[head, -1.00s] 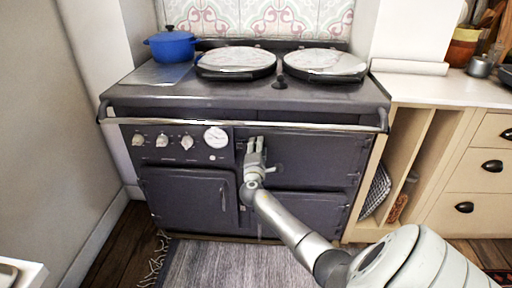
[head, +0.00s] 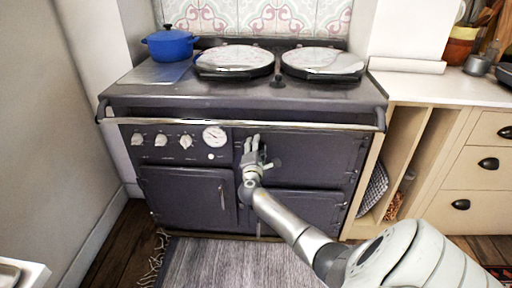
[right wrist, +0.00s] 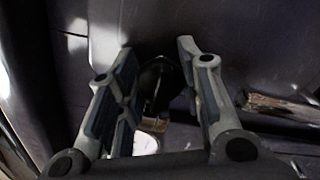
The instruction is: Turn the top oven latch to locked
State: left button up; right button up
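The dark grey range oven (head: 300,150) stands against the back wall. Its upper right door has its left edge beside the dial panel. My right gripper (head: 252,139) is at that left edge, below the rail, with its fingers pointing up and toward the oven front. In the right wrist view the two fingers (right wrist: 157,48) are apart, and a dark loop-shaped part, seemingly the top latch (right wrist: 160,82), lies between them in shadow. I cannot tell whether they touch it. In the head view the gripper hides the latch, so its angle is unclear. My left gripper is out of view.
A pale rail (head: 240,125) runs across the oven front above the gripper. Knobs and a round gauge (head: 214,136) are to the left. The lower left door (head: 185,195) has an upright handle. A blue pot (head: 170,44) stands on top. A grey rug (head: 225,265) covers the floor.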

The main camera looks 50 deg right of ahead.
jog(key=shift+o, duration=1)
jog(key=shift+a, duration=0.1)
jog(key=v, duration=1.2)
jog(key=shift+f, duration=0.1)
